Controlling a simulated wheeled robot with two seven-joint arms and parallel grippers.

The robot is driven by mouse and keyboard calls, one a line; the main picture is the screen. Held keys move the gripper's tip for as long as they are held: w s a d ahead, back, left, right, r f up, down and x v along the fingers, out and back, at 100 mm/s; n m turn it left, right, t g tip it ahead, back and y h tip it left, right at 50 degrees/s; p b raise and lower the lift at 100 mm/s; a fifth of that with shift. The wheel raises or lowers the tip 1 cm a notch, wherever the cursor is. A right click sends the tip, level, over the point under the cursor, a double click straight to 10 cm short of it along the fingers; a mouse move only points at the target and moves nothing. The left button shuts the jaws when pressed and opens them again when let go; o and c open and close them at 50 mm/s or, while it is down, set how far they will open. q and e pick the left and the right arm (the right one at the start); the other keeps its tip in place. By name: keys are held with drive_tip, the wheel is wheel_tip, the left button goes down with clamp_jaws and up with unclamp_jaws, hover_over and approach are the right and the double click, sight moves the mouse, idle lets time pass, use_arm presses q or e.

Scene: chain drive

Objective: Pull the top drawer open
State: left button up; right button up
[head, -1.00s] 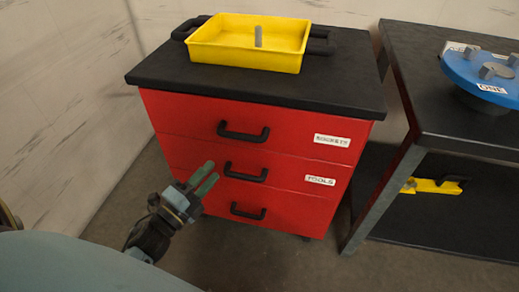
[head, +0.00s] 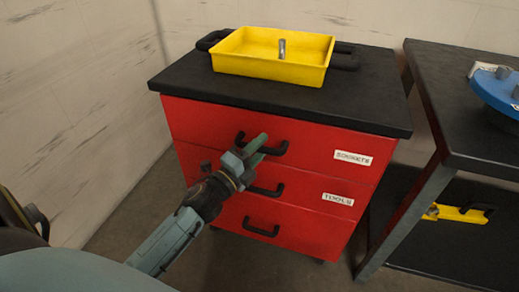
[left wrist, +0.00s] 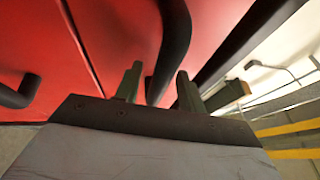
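The red cabinet's top drawer (head: 200,122) is closed, with a black bar handle (head: 279,150) and a label reading "SOCKETS". My left gripper (head: 260,147) is at this handle, its greenish fingers overlapping the handle's middle in the head view. In the left wrist view the two fingers of the left gripper (left wrist: 160,72) stand apart, and the black handle (left wrist: 174,35) runs down between them. I cannot tell how far the fingers reach past the bar; they do not look closed on it. My right gripper is not in view.
Below are the "TOOLS" drawer (head: 312,190) and a bottom drawer (head: 300,228), both closed. A yellow tray (head: 225,62) holding a small grey pin (head: 282,48) sits on the black cabinet top (head: 370,95). A dark table (head: 465,120) stands at right; a wall is at left.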

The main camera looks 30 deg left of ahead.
use_arm(q)
drive_tip(key=shift+w, duration=0.1)
drive_tip(key=shift+c, duration=0.4)
clamp_jaws()
